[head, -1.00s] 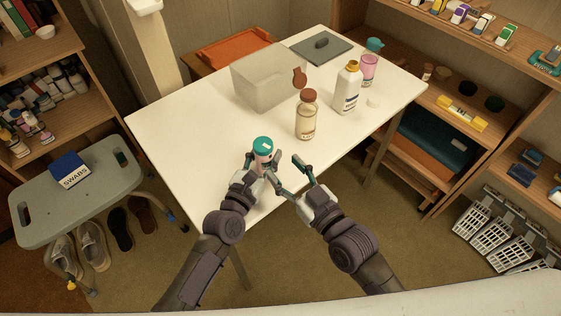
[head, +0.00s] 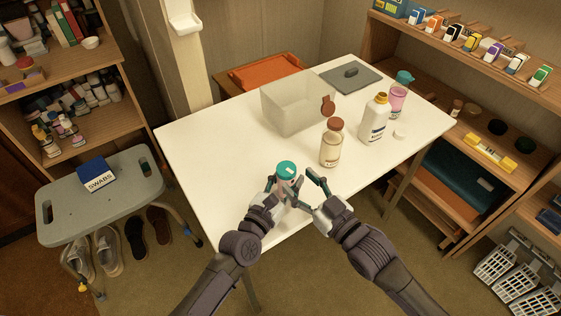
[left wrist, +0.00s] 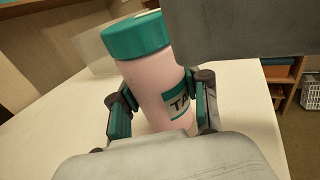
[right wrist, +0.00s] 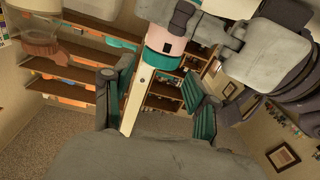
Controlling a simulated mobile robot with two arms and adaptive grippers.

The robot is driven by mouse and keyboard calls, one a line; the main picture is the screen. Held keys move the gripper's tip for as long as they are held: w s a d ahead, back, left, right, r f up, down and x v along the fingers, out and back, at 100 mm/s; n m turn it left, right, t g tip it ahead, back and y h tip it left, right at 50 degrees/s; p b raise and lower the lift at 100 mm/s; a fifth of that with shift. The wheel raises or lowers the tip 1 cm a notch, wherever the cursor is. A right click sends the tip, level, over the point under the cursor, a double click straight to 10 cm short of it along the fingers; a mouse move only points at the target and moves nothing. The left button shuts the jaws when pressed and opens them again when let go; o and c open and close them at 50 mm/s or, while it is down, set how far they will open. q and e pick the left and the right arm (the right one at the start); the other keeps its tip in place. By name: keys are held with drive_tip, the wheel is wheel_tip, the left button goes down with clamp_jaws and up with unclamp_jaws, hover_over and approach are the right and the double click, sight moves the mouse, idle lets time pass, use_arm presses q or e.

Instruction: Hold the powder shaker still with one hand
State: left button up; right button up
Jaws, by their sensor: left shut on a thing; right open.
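The powder shaker is a pale pink cylinder with a teal lid (head: 286,169), near the table's front edge. In the left wrist view the shaker (left wrist: 155,90) leans in the picture, with part of a dark-lettered label showing. My left gripper (head: 284,190) is shut on its body, a finger on each side (left wrist: 163,108). My right gripper (head: 308,188) is open and empty, just right of the shaker, its fingers apart. In the right wrist view the shaker (right wrist: 166,42) shows upside down beyond the open fingers (right wrist: 155,100). I cannot tell whether its base touches the table.
On the white table (head: 225,150) stand a brown-capped jar (head: 331,148), a white bottle (head: 375,122), a pink cup with a teal top (head: 398,97) and a clear bin (head: 285,108). A grey lid (head: 351,76) lies at the back. The table's left part is clear.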

sight(280, 163)
drive_tip(key=x, duration=0.8)
drive_tip(key=shift+w, duration=0.1)
drive_tip(key=c, duration=1)
drive_tip(key=shift+c, duration=0.2)
